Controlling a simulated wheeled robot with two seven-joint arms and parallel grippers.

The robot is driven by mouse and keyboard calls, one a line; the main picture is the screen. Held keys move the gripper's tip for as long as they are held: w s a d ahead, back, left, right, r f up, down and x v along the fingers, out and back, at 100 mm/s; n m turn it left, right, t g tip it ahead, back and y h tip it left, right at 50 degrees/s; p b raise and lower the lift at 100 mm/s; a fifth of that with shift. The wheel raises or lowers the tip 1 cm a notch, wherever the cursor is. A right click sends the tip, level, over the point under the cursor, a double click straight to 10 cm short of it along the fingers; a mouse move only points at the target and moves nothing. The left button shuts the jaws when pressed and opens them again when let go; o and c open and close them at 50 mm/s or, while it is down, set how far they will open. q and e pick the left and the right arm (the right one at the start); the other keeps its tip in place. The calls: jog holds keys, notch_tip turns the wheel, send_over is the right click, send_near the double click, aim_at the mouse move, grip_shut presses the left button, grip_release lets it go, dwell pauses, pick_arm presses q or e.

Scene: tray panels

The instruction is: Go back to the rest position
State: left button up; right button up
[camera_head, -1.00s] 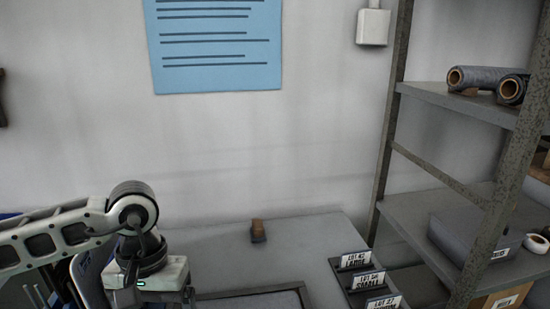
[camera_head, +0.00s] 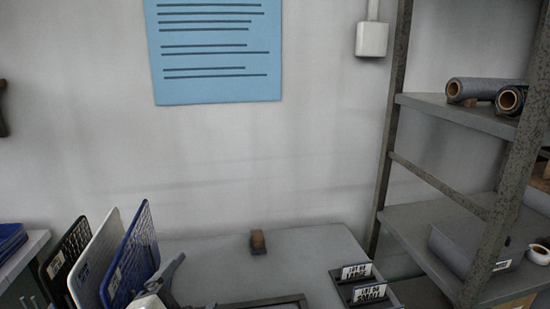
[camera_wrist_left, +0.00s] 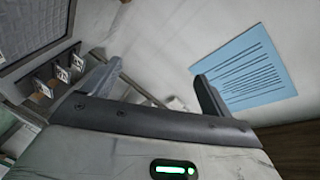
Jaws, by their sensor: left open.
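My left gripper (camera_head: 168,279) shows only partly at the bottom of the head view, beside the upright panels. In the left wrist view its two dark fingers (camera_wrist_left: 155,80) stand wide apart with nothing between them. A black panel (camera_head: 64,262), a white panel (camera_head: 94,264) and a blue panel (camera_head: 131,256) stand upright side by side at the left end of the table. Their lower parts are cut off or hidden. My right gripper is in neither view.
The grey table (camera_head: 215,262) carries a small brown block (camera_head: 257,243) near the wall and a dark-rimmed frame (camera_head: 270,303) at the front. Labelled holders (camera_head: 357,283) stand at its right end. A metal shelf (camera_head: 455,225) rises on the right. A blue sheet (camera_head: 215,88) hangs on the wall.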

pick_arm(q)
jog(key=s+a+f+n+g+y, duration=0.1)
jog(key=s+a+f+n+g, duration=0.4)
jog(key=s+f, duration=0.45)
jog(key=s+a+f+n+g+y, duration=0.1)
jog(key=s+a+f+n+g, duration=0.1)
jog(key=s+f+n+g, duration=0.75)
jog(key=w+d+f+m+t+h, duration=0.3)
jog(key=w+d+t, duration=0.2)
jog(key=t, duration=0.4)
jog(key=shift+w+d+f, duration=0.2)
jog(key=shift+d, duration=0.45)
